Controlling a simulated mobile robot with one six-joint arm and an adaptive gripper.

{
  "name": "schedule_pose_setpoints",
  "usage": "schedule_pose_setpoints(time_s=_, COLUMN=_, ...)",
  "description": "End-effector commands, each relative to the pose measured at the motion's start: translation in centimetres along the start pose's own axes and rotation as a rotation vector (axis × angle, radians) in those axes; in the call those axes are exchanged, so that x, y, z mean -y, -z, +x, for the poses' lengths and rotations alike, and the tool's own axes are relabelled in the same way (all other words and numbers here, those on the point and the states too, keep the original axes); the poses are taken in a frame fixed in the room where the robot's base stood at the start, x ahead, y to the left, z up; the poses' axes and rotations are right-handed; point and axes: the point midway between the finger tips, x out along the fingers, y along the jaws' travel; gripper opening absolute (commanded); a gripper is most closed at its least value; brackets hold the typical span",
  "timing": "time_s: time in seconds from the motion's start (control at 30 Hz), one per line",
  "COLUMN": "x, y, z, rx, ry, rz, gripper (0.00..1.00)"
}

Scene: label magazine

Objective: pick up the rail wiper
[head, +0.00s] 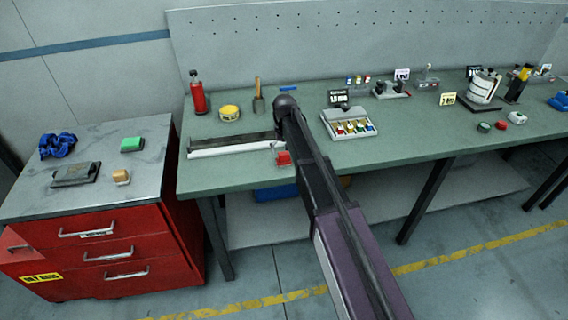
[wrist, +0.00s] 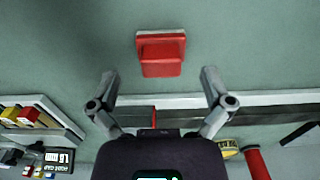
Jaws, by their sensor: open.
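A small red block on a wider red base, which I take to be the rail wiper (head: 283,158), sits on the green bench just in front of the right end of a pale rail (head: 230,147). In the wrist view the wiper (wrist: 161,55) lies just beyond my gripper (wrist: 159,75), about centred between the two spread fingertips. The fingers are open, empty and apart from it. The rail (wrist: 180,101) crosses behind the fingers in the wrist view.
A tray of coloured pieces (head: 349,123) stands right of the wiper.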

Motion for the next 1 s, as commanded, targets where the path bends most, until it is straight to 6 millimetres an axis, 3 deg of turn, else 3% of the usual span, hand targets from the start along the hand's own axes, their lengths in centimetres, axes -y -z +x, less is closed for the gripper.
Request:
schedule_pose_setpoints(time_s=0.57, x=0.1, y=0.0, z=0.6, rx=0.000, ry=0.000, rz=-0.001, gripper=1.00)
schedule_pose_setpoints(time_s=1.0, x=0.2, y=0.2, z=3.8, rx=0.000, ry=0.000, rz=-0.002, gripper=1.00)
